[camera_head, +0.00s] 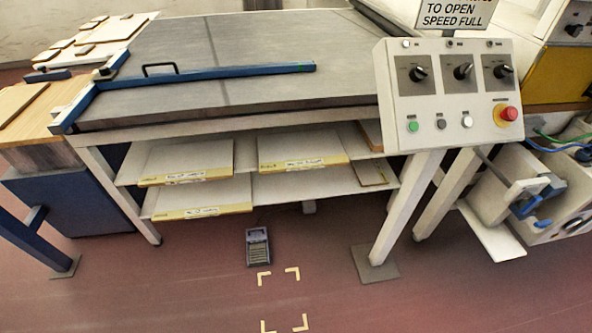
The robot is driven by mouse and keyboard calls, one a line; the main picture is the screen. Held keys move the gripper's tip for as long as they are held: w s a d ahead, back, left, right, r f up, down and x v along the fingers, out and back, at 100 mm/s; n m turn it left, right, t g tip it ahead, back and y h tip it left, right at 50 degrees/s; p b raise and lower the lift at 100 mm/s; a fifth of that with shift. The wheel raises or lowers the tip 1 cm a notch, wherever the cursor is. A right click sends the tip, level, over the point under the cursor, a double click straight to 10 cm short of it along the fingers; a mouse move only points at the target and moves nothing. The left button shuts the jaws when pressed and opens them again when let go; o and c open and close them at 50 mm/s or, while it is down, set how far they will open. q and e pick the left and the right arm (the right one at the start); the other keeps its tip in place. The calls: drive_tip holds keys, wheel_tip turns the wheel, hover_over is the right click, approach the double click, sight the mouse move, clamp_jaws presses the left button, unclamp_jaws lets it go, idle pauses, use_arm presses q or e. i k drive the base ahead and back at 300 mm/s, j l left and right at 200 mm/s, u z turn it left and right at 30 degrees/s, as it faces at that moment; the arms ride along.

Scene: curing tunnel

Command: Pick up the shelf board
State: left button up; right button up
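Several flat boards lie on the two white shelves under the grey-topped table. The upper shelf holds a left board (188,158) and a right board (300,147), both pale with yellow, labelled front edges. A similar board (207,193) lies on the lower shelf at left. A plain brown-edged board (371,172) lies further right on the lower shelf, partly hidden. I cannot tell which of them is the shelf board. The label writing is too small to read surely. Neither of my grippers is in view.
The table (220,55) carries a blue bar (210,73) with a black handle. A control panel (450,95) with a red button overhangs at right. A grey pedal-like device (258,246) lies on the floor before the shelves, near yellow corner marks (282,298). The front floor is otherwise clear.

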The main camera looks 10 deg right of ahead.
sight(308, 150)
drive_tip(key=i+l, duration=0.3)
drive_tip(key=i, duration=0.15)
drive_tip(key=i+l, duration=0.3)
drive_tip(key=i, duration=0.15)
drive_tip(key=i+l, duration=0.25)
drive_tip(key=i, duration=0.15)
